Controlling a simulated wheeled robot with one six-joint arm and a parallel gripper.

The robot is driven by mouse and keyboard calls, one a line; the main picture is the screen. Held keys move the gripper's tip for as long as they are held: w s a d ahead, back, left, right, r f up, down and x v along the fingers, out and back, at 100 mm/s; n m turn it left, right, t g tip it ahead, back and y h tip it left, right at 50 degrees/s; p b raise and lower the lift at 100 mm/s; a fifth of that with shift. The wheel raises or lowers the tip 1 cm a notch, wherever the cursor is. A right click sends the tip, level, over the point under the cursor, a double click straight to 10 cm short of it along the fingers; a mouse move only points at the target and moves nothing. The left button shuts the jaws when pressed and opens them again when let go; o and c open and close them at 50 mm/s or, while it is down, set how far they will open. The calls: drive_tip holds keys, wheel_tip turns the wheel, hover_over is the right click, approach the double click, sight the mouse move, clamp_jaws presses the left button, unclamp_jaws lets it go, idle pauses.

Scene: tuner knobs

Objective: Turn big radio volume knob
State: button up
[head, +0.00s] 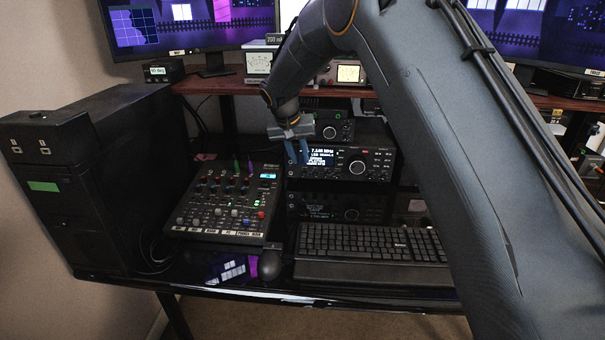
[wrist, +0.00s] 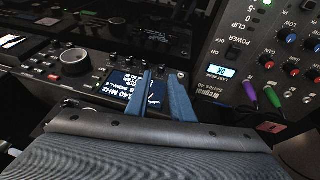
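The radio (head: 378,163) is a black unit with a lit display, on the shelf below the desk's raised board. Its big round knob (head: 357,167) sits right of the display. In the wrist view the radio is upside down, with the big knob (wrist: 75,62) at the left and the lit display (wrist: 125,82) near the middle. My gripper (head: 297,158) has two blue fingers with a gap between them and nothing held. It is in front of the display's left part, left of the knob and apart from it. Its fingertips (wrist: 160,74) also show in the wrist view.
A mixer (head: 215,238) with coloured knobs lies left of the radio. A smaller radio (head: 334,128) stands above and another dark unit (head: 345,207) below. A keyboard (head: 372,243) and mouse (head: 270,264) are in front. A black computer case (head: 120,150) stands at the left.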

sight(304, 173)
drive_tip(key=p+x, duration=0.1)
drive_tip(key=x, duration=0.7)
drive_tip(key=shift+w+a+r, duration=0.1)
drive_tip(key=shift+w+a, duration=0.05)
drive_tip(key=shift+a, duration=0.05)
clamp_jaws()
